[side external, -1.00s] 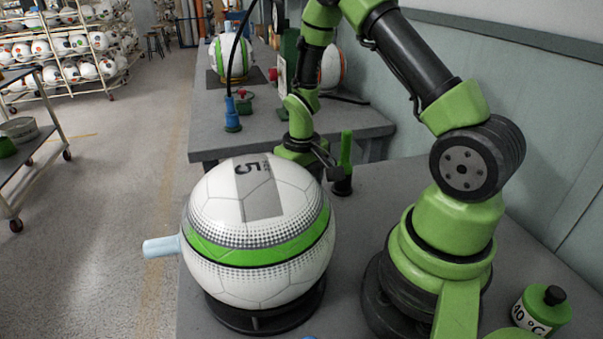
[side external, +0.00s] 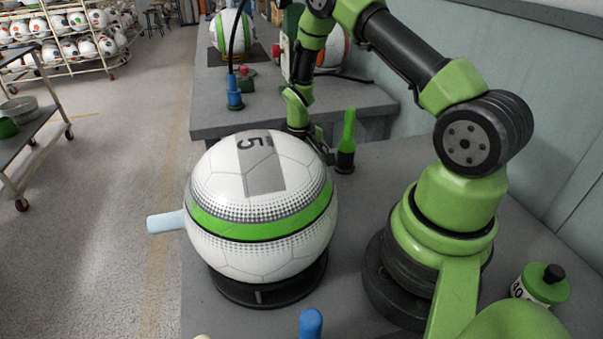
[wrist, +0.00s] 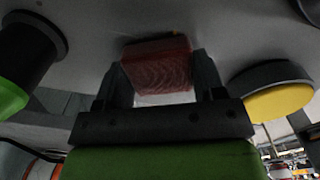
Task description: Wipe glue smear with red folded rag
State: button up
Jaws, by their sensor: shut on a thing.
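In the wrist view, my gripper (wrist: 158,75) is shut on the red folded rag (wrist: 157,65), which sits between its two dark fingers. The rag is close to a grey surface; I cannot tell if it touches it. In the side view, my gripper is behind the white ball, mostly hidden, and the rag does not show there. The ball (side external: 262,215) has a green band and a grey panel with a 5, and rests on a black ring stand (side external: 262,292). I cannot make out a glue smear in either view.
A green-topped bottle (side external: 347,140) stands just right of my gripper. A light blue handle (side external: 165,222) sticks out left of the ball. A blue-topped item (side external: 311,323) is at the front. A green bottle (side external: 541,285) stands front right. The wrist view shows a yellow-faced round object (wrist: 280,101).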

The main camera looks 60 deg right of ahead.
jog(key=shift+w+d+f, duration=0.1)
jog(key=shift+w+d, duration=1.25)
jog(key=s+a, duration=0.5)
jog(key=shift+s+a, duration=0.35)
notch_tip(320, 180, up, 8)
jog(key=shift+s+f, duration=0.1)
jog(key=shift+f, duration=0.15)
